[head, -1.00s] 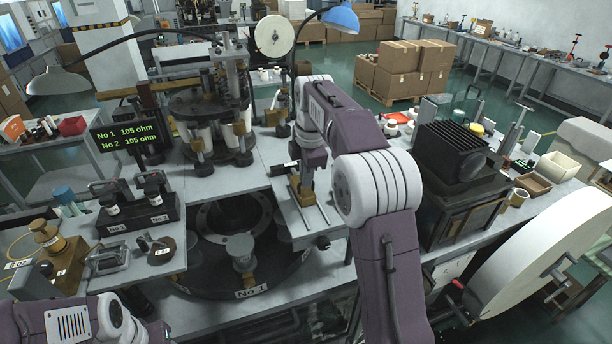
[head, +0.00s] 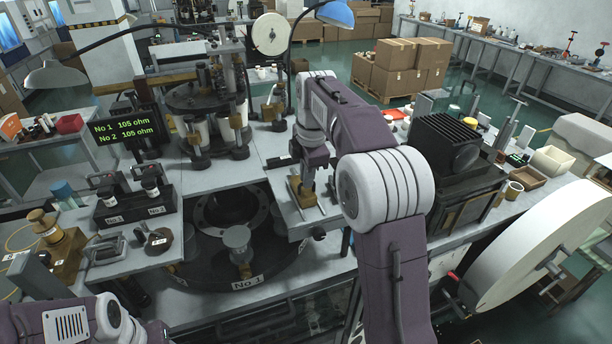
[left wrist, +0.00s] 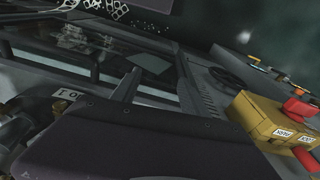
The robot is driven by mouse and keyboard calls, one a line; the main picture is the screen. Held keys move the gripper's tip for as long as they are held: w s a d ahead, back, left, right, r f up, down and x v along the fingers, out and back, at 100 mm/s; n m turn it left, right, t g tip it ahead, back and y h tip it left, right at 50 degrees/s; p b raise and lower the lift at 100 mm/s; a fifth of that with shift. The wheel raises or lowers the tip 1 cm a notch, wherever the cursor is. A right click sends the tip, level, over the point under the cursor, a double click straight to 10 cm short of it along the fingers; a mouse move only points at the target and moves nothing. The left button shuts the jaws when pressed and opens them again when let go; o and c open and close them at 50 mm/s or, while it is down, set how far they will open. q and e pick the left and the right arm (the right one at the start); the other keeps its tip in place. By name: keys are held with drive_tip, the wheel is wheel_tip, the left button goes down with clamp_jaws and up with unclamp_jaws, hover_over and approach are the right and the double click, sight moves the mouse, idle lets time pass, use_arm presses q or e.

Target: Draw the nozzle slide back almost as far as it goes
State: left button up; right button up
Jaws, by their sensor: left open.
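The nozzle slide, with a small brass block (head: 303,191), sits on a pale plate (head: 318,216) at the middle of the bench in the head view. My right gripper (head: 311,178) comes down from above right onto the brass block. Its fingertips blend with the block, so I cannot tell whether they are shut on it. In the head view my left arm lies low at the left edge, its jaws out of sight. In the left wrist view my left gripper (left wrist: 160,85) is dark, open and apparently empty.
A round dark mould table with a No 1 label (head: 247,283) lies left of and below the slide. A black finned box (head: 452,150) and a big pale wheel (head: 545,250) stand right. A yellow button box (left wrist: 275,125) is at right in the wrist view.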

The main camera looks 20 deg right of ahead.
drive_tip(key=o, duration=0.3)
drive_tip(key=shift+w, duration=0.1)
drive_tip(key=shift+s, duration=0.25)
wheel_tip(320, 180, up, 9)
drive_tip(key=s+p, duration=0.1)
drive_tip(key=shift+s+p, duration=0.3)
drive_tip(key=shift+s, duration=0.1)
drive_tip(key=shift+w+f, duration=0.1)
